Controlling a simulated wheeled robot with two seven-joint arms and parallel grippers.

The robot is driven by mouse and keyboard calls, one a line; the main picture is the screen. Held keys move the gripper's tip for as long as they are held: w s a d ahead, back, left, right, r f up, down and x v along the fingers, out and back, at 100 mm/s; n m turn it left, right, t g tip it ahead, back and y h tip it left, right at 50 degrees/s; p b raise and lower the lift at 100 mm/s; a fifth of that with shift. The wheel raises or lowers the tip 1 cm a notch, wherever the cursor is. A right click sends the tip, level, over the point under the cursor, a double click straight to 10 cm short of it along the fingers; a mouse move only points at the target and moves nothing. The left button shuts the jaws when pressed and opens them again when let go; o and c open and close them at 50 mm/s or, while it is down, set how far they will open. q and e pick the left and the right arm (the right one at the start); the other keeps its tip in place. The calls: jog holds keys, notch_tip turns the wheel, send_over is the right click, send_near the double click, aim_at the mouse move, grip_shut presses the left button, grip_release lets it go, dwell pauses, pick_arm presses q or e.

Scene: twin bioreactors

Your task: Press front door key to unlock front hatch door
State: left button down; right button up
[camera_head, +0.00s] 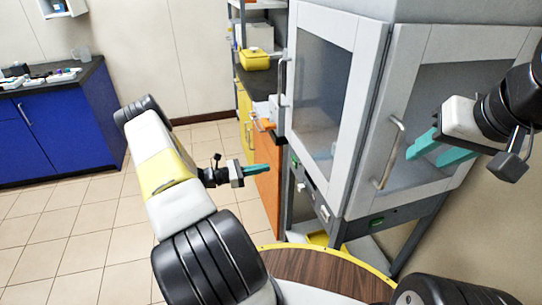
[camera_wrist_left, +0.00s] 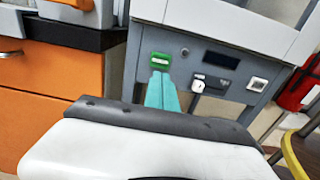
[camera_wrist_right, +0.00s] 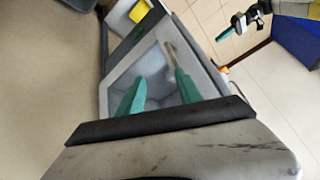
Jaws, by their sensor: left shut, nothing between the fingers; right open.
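A green key (camera_wrist_left: 160,61) sits at the left end of the grey panel below the cabinet door. It also shows in the head view (camera_head: 294,160). My left gripper (camera_head: 268,169) is shut and empty; its teal fingertips (camera_wrist_left: 161,76) point at the key and overlap its lower edge in the left wrist view. I cannot tell if they touch it. A second green key (camera_head: 377,222) is under the right-hand door (camera_head: 450,110). Both hatch doors look closed. My right gripper (camera_head: 418,145) is open near the right-hand door's handle (camera_head: 390,152); its fingers (camera_wrist_right: 158,85) show apart.
The panel also carries a dark display (camera_wrist_left: 221,60), a knob (camera_wrist_left: 198,86) and a white button (camera_wrist_left: 257,84). The left-hand door (camera_head: 320,85) has a vertical handle (camera_head: 283,95). An orange cabinet (camera_head: 268,185) stands left of the panel. A round wooden table (camera_head: 325,275) is below.

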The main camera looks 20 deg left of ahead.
aim_at(293, 162)
pick_arm(q)
jog(key=x, duration=0.9)
jog(key=shift+w+d, duration=0.15)
jog(key=shift+w+d, duration=0.3)
jog(key=shift+d, duration=0.15)
jog(key=shift+w+d+r, duration=0.1)
jog(key=shift+w+d, duration=0.05)
jog(key=shift+d, duration=0.15)
jog(key=shift+a, duration=0.15)
jog(key=v, duration=1.4)
jog(key=shift+s+a, duration=0.2)
jog(key=shift+a, duration=0.1)
